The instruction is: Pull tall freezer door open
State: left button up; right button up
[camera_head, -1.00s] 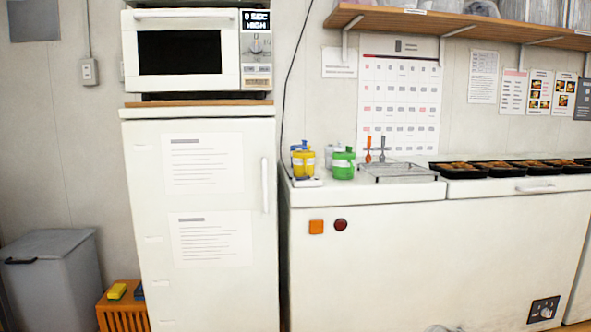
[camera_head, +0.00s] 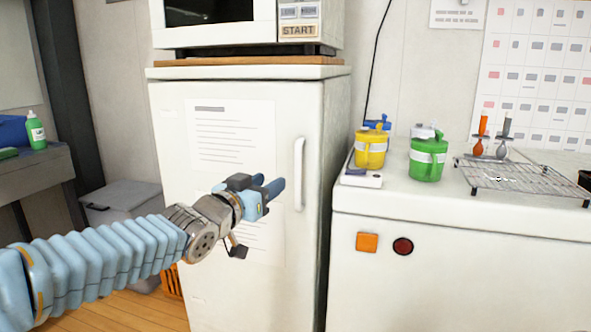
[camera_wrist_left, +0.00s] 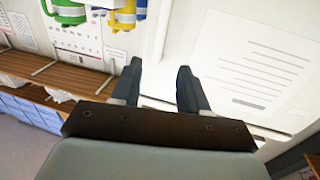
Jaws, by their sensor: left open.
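The tall white freezer (camera_head: 170,140) stands in the middle of the head view with its door shut. Its vertical white handle (camera_head: 299,175) is on the right side of the door. My left gripper (camera_head: 276,188) is in front of the door, just left of the handle in the picture, and appears apart from it. In the left wrist view my gripper (camera_wrist_left: 158,78) has its two fingers spread, with nothing held between them. The door's printed sheet (camera_wrist_left: 262,70) shows right of the fingers. My right gripper is not in view.
A microwave (camera_head: 299,30) sits on a wooden board on top of the freezer. At right, a white chest unit (camera_head: 450,270) carries a yellow pot (camera_head: 371,150), a green pot (camera_head: 428,160) and a wire rack (camera_head: 520,180). A grey bin (camera_head: 125,197) stands left of the freezer.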

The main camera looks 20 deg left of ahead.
aim_at(296, 167)
pick_arm(q)
jog(key=p+x, duration=0.2)
jog(key=x, duration=1)
jog(key=shift+w+f, duration=0.2)
jog(key=shift+w, duration=0.1)
jog(key=shift+c, duration=0.2)
grip_shut()
